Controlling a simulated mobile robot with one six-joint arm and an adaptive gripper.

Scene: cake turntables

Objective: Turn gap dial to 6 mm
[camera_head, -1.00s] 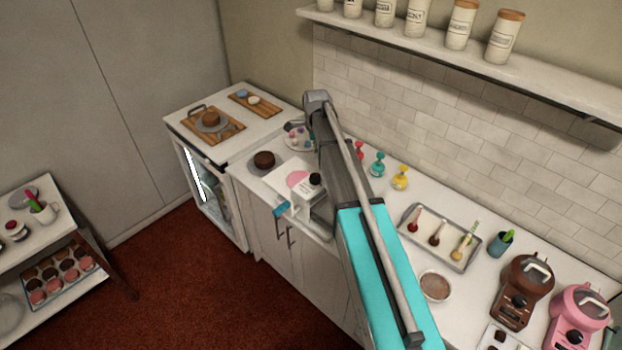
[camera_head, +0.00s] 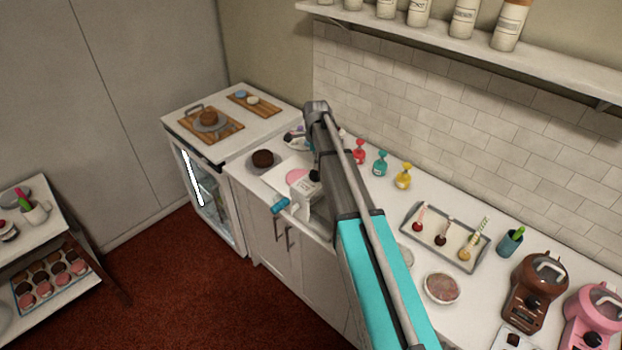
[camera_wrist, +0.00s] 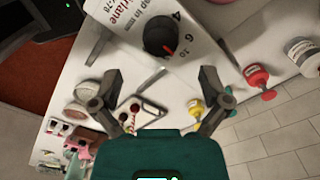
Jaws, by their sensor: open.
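The gap dial (camera_wrist: 158,38) is a black round knob with a red pointer on a white machine face (camera_wrist: 125,20) in the wrist view. Printed numbers such as 4 and 6 curve beside it. The red pointer slants to the lower right, toward the larger numbers; its exact reading is unclear. My gripper (camera_wrist: 162,74) is open and empty, its fingertips apart below the knob in the picture and not touching it. In the head view the white machine (camera_head: 301,200) with a teal handle (camera_head: 280,205) is partly hidden by my arm.
Red (camera_wrist: 257,78) and yellow (camera_wrist: 196,106) bottles stand on the counter near the machine. A tray of lollipop-like sweets (camera_head: 410,238), a bowl (camera_head: 441,288) and brown (camera_head: 528,290) and pink (camera_head: 590,318) appliances stand along the counter.

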